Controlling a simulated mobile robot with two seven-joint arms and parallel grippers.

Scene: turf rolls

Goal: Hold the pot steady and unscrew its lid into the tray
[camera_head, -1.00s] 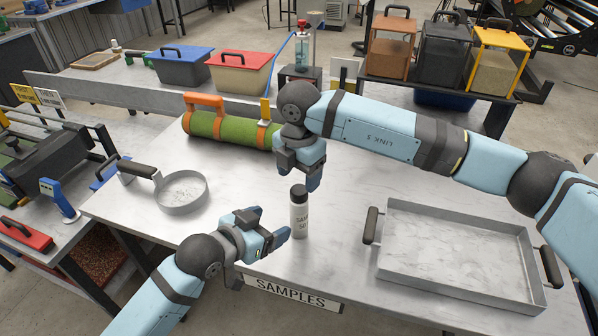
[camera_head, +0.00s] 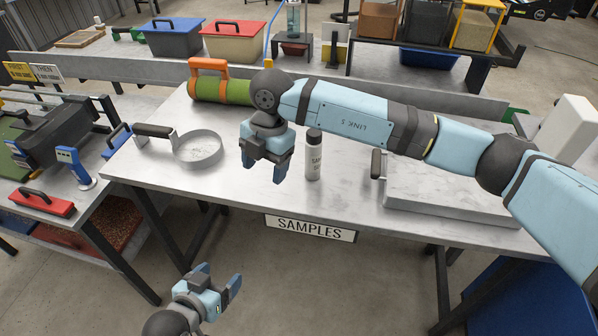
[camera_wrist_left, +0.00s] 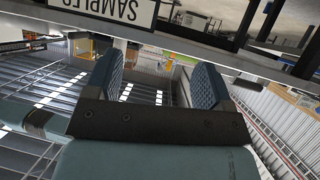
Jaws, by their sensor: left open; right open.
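My left gripper (camera_head: 221,281) is low in front of the bench, well away from the pot. In the left wrist view its open jaws (camera_wrist_left: 157,82) have nothing between them.
A round pan (camera_head: 198,149) with a dark handle lies at the bench's left. A green roll with an orange handle (camera_head: 208,66) lies behind. The SAMPLES sign (camera_head: 310,228) hangs on the front edge. The bench between pan and pot is clear on the near side.

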